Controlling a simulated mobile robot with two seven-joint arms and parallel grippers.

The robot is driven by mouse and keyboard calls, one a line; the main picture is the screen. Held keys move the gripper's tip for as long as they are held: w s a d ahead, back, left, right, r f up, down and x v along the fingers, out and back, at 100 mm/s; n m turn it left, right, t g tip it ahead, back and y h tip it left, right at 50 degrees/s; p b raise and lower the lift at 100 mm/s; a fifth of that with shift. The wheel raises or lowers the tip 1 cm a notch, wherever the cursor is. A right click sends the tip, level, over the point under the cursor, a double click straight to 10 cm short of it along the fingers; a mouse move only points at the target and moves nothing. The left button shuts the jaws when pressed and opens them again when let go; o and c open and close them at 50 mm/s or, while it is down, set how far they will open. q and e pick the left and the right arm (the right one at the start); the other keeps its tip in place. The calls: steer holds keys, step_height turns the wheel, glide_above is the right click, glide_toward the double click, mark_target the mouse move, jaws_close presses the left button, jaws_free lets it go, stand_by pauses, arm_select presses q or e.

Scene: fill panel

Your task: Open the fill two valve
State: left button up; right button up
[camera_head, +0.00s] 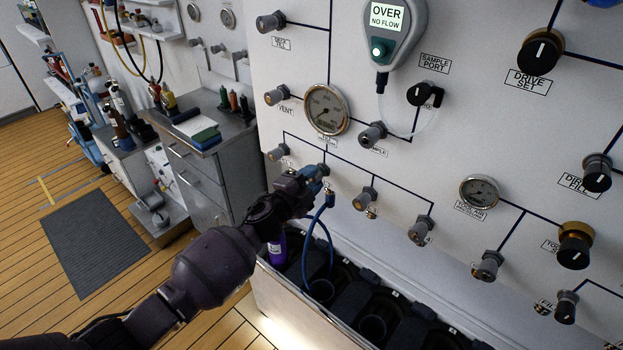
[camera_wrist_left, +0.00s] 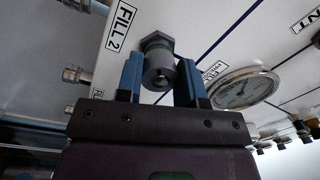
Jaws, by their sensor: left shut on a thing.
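The fill two valve is a grey round knob (camera_wrist_left: 159,68) on a hex-shaped base on the white panel, beside the "FILL 2" label (camera_wrist_left: 122,24) in the left wrist view. My left gripper (camera_head: 312,177) reaches in from the left in the head view and meets the panel at the lower row of valves. Its blue fingers (camera_wrist_left: 159,78) stand on either side of the knob and are shut on it. In the head view the gripper hides most of this knob. My right gripper is not in view.
Similar valves (camera_head: 365,199) sit to the right in the lower row. A round gauge (camera_head: 326,109) is above the gripper. A blue hose (camera_head: 330,240) hangs below it into a trough with dark holders (camera_head: 372,327). A grey cabinet (camera_head: 200,165) stands left.

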arm_select(q)
steer(key=n, duration=0.4)
steer(key=shift+f+n, duration=0.1)
steer(key=shift+n, duration=0.3)
steer(key=n, duration=0.4)
steer(key=shift+n+y, duration=0.3)
steer(key=shift+n, duration=0.1)
steer(key=n, duration=0.4)
steer(key=shift+n+g, duration=0.4)
steer(key=shift+n, duration=1.9)
steer(key=o, duration=0.9)
steer(key=b+v, duration=0.1)
steer(key=v, duration=0.9)
steer(key=shift+s+a, duration=0.2)
steer(key=shift+s, duration=0.15)
